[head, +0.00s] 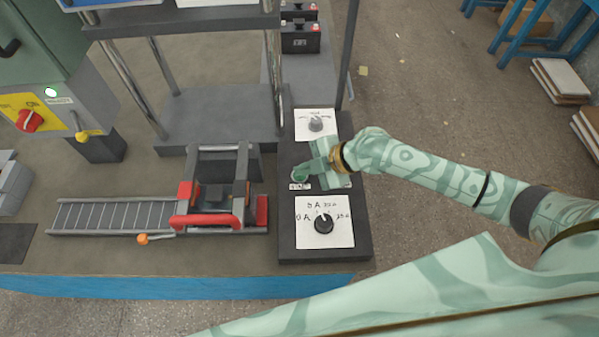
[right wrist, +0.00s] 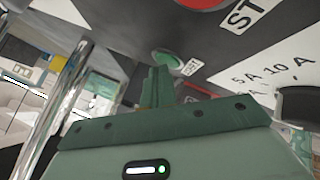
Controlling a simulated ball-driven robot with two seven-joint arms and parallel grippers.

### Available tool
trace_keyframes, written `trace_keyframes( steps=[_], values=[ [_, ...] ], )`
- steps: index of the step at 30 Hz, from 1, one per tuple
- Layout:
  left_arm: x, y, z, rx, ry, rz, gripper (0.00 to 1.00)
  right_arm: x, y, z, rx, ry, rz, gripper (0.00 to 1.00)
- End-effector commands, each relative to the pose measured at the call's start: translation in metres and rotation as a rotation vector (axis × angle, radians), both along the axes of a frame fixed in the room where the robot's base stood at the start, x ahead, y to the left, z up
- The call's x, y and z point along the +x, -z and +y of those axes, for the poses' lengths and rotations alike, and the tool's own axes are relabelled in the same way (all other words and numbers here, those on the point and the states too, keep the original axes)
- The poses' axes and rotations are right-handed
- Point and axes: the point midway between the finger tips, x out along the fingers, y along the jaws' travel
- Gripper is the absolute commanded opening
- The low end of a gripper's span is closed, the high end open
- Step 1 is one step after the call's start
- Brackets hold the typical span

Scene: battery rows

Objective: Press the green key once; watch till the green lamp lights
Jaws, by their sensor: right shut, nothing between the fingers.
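The green key (head: 300,173) sits on the dark control panel (head: 285,240), with a small label beside it. My right gripper (head: 308,170) is shut and empty, its tips right at the key; I cannot tell whether they touch or press it. In the right wrist view the shut fingers (right wrist: 158,82) point at the green key (right wrist: 168,57), which shows just beyond the tips. A green lamp (head: 50,92) on the grey box at the left glows brightly. My left gripper is not in view.
Two knobs on white plates, the upper one (head: 316,124) and the ampere one (head: 323,223), flank the key. A red stop key (right wrist: 203,3) shows in the right wrist view. A red-handled carriage (head: 205,221) stands left of the panel. Batteries (head: 300,38) stand behind.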

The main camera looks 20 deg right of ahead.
Motion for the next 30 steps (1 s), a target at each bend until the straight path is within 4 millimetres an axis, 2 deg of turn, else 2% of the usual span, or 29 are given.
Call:
trace_keyframes(
  steps=[12, 22, 30],
  values=[
    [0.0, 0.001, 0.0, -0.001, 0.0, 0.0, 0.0, 0.0, 0.002, 0.0, -0.001, 0.0, 0.001, 0.0],
    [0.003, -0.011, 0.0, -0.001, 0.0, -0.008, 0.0, 0.0, -0.014, -0.001, -0.002, 0.001, -0.001, 0.0],
    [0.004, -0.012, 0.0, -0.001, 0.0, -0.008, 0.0, 0.0, -0.014, 0.0, -0.001, 0.0, 0.001, 0.0]
  ],
)
